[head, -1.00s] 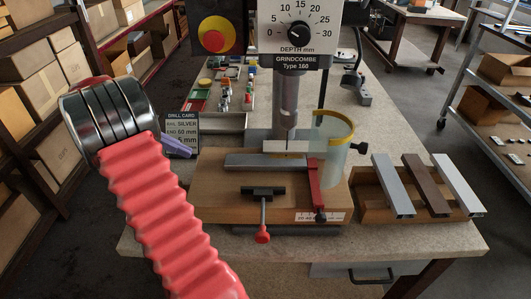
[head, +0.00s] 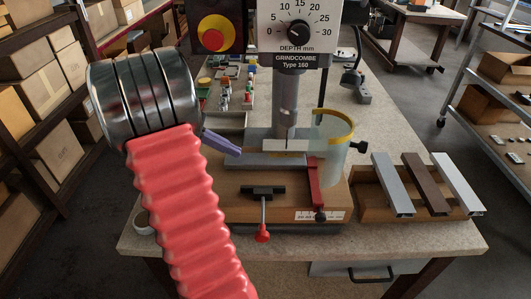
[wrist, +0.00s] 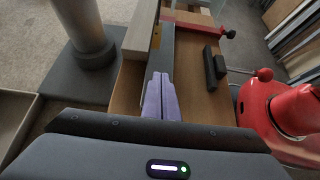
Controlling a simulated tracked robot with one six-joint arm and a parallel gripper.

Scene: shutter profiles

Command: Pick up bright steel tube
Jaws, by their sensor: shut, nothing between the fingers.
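A grey metal bar (head: 285,161) lies flat along the fence of the wooden drilling jig (head: 235,208) under the drill. It also shows in the wrist view (wrist: 166,48), reaching toward my fingertips. I cannot tell for certain which piece is the bright steel tube. My gripper (head: 238,152) has purple fingers, shut and empty, at the left end of the grey bar. It also shows in the wrist view (wrist: 159,80). Contact is unclear.
A red clamp arm (head: 314,185) crosses the jig's right part, beside a clear curved guard (head: 338,140). A black clamp with a red knob (head: 262,235) is at the front. The drill column (wrist: 85,35) stands close left of my fingers in the wrist view.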

